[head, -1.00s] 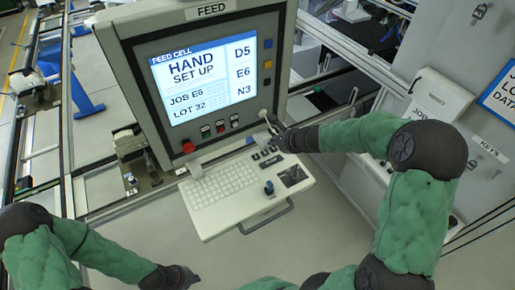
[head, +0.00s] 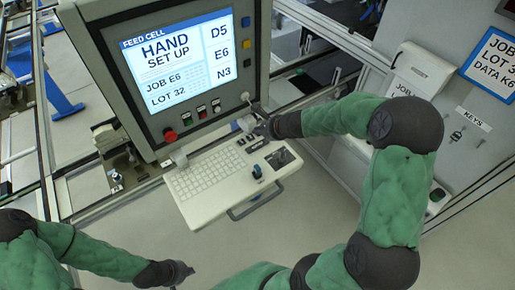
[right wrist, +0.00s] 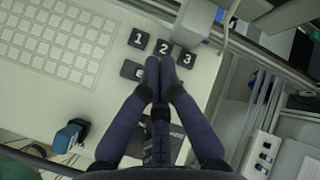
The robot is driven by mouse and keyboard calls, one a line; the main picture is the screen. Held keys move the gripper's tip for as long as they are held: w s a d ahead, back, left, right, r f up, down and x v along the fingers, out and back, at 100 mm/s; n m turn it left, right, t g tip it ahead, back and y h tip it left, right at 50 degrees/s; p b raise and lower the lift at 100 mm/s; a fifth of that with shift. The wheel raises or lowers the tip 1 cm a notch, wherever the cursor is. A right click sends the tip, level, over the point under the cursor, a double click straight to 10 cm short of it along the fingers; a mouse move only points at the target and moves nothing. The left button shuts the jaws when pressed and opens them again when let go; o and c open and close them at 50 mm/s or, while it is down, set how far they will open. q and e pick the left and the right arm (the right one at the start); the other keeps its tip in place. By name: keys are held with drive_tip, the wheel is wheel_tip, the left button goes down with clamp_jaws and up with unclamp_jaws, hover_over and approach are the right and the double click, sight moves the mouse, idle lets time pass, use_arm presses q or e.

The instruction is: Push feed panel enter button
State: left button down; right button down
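The feed panel (head: 165,70) fills the upper left of the head view, its screen reading HAND SET UP. Its keyboard shelf (head: 205,205) juts out below and also shows in the right wrist view (right wrist: 100,95). There, dark keys marked 1 (right wrist: 138,39), 2 (right wrist: 163,47) and 3 (right wrist: 187,57) form a row. Another dark key (right wrist: 131,70) below them is partly hidden by my fingers, its label unreadable. My left gripper (head: 188,271) hangs low, away from the panel.
A red button (head: 169,134) and several small switches sit under the screen. A blue-topped knob (right wrist: 68,136) stands on the shelf beside my right gripper. A grey cabinet with a sign (head: 492,65) stands at the right. The floor in front is clear.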

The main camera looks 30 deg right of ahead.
sight(258, 147)
wheel_tip(258, 147, down, 4)
drive_tip(key=b, duration=0.2)
drive_tip(key=shift+r+b, duration=0.1)
drive_tip(key=shift+b, duration=0.3)
drive_tip(key=shift+f+b, duration=0.9)
drive_tip(key=shift+f+b, duration=0.35)
drive_tip(key=shift+b, duration=0.15)
drive_tip(key=shift+f+b, duration=0.55)
idle(1.0)
drive_tip(key=shift+r, duration=0.2)
drive_tip(key=shift+r+p, duration=0.75)
